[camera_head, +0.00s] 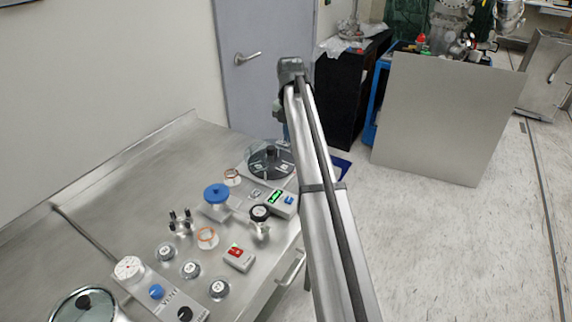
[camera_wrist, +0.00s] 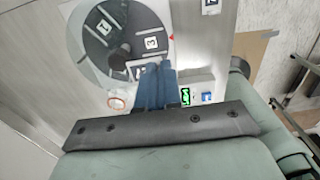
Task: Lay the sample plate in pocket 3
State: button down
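A round dark carousel (camera_wrist: 88,45) with white number labels lies below my gripper in the wrist view; it also shows beyond my arm in the head view (camera_head: 262,174). The pocket 3 label (camera_wrist: 150,43) is readable, just above my fingertips in the picture. Another white-edged square (camera_wrist: 138,68) is partly covered by the fingertips; I cannot tell if it is a label or the plate. My gripper (camera_wrist: 155,68) has its blue fingers close together over the carousel edge. Whether they pinch anything is hidden. I cannot make out the sample plate for sure.
A small box with a green display (camera_head: 280,203) stands beside the carousel. A blue-topped fitting (camera_head: 216,194), a black knob (camera_head: 260,213), orange-rimmed rings (camera_head: 207,238) and a red-switch box (camera_head: 239,258) crowd the bench. The bench's back left (camera_head: 130,170) is clear.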

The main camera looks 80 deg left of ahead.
aim_at(290, 168)
jog(key=shift+f, duration=4.8)
jog(key=shift+f, duration=0.1)
jog(key=c, duration=1.3)
grip_release()
notch_tip(290, 168, up, 12)
jog(key=shift+r, duration=0.1)
